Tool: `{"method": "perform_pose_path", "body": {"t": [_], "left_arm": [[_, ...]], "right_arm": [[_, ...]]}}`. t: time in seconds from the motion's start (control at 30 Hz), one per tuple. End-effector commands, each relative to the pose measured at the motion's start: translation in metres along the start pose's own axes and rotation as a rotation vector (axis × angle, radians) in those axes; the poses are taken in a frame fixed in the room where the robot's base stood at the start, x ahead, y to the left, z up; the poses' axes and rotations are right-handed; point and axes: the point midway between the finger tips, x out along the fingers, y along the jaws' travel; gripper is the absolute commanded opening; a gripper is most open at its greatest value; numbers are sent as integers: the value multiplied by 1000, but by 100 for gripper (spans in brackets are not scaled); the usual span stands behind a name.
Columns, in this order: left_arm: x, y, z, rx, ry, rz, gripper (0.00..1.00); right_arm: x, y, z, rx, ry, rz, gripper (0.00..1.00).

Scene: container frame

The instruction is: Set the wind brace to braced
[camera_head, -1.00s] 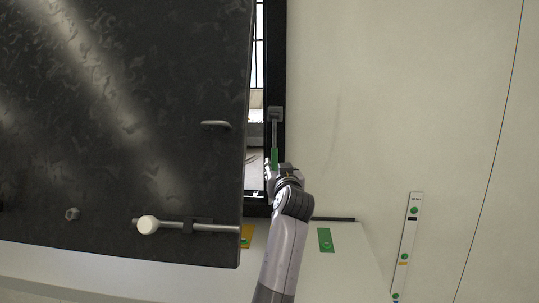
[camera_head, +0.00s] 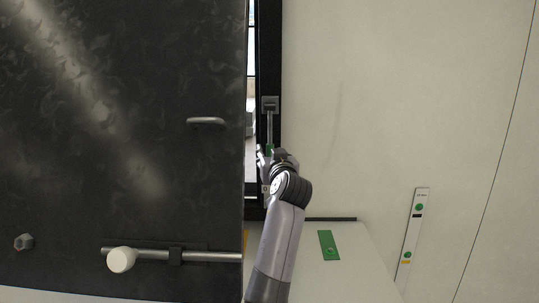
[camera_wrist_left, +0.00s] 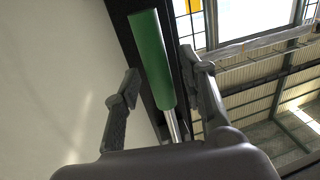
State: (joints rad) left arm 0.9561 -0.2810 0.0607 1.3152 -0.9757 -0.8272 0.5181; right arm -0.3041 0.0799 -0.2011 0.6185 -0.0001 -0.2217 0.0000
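The wind brace is a thin grey rod (camera_head: 270,127) hanging from a bracket (camera_head: 270,103) on the black door frame, with a green handle at its lower end. In the left wrist view the green handle (camera_wrist_left: 151,60) runs between the two fingers of my left gripper (camera_wrist_left: 160,64). The fingers stand apart with a gap showing on the right side of the handle, so it looks open around it. In the head view my left gripper (camera_head: 265,160) is at the rod's lower end and hides most of the handle. My right gripper is not in view.
A dark door panel (camera_head: 110,140) fills the left, with a grab handle (camera_head: 206,121) and a sliding bolt with a white knob (camera_head: 121,260). A pale wall (camera_head: 400,110) lies right. A green plate (camera_head: 328,245) and a label strip (camera_head: 413,225) show at lower right.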

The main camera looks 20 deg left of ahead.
Motion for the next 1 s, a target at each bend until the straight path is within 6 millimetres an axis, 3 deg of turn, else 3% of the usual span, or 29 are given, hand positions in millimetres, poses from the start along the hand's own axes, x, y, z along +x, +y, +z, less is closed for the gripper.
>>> {"method": "perform_pose_path", "body": {"t": [0.6,1.0], "left_arm": [[0,0,0,0,0,0,0],[0,0,0,0,1,0,0]], "right_arm": [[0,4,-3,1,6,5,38],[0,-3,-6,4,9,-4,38]]}}
